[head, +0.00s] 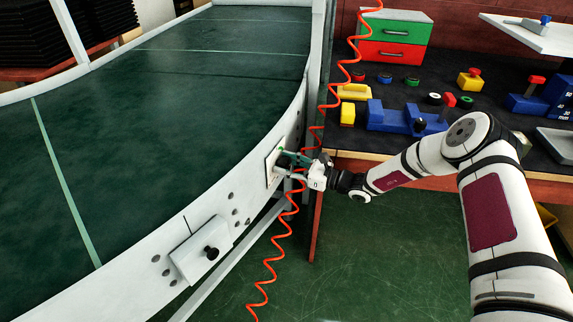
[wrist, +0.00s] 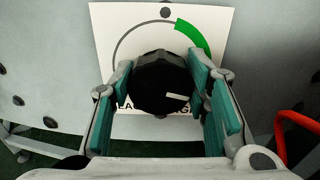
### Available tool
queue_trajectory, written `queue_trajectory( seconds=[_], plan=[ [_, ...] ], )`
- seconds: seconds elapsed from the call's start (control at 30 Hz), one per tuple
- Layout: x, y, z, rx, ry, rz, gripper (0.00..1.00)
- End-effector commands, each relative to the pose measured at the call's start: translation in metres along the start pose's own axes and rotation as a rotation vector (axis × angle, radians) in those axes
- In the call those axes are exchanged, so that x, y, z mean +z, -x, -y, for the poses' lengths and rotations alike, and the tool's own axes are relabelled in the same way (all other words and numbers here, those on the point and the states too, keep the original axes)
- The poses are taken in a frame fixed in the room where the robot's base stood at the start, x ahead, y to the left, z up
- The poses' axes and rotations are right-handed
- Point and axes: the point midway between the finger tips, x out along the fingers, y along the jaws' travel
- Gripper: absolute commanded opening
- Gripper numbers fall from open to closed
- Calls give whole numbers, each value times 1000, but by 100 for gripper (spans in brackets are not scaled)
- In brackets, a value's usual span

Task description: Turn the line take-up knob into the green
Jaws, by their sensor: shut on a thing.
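The black take-up knob (wrist: 155,88) sits on a white dial plate (wrist: 108,30) on the conveyor's side. A short white mark (wrist: 177,97) shows on the knob's lower right, lying nearly level. A thin dark arc curves over the knob, and a green band (wrist: 194,37) lies at its upper right. The mark appears below the green band. My gripper (wrist: 162,78) has one teal-padded finger on each side of the knob and is shut on it. The plate's lower lettering is partly hidden. In the head view the plate (head: 271,167) shows at the conveyor's edge, with the knob largely hidden.
A second black knob on a white box (head: 201,251) is nearer on the conveyor's side. A coiled orange hose (head: 277,240) hangs close by my gripper. The workbench (head: 350,150) with colored blocks and drawers (head: 395,40) stands at the right. The green floor below is open.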

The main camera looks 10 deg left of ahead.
Motion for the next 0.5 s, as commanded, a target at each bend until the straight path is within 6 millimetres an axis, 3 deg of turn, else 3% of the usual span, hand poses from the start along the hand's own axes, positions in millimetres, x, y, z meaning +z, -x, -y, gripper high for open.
queue_trajectory(
  seconds=[0.5],
  plan=[
    [0, 0, -2, -1, 464, 1, 15]
  ],
)
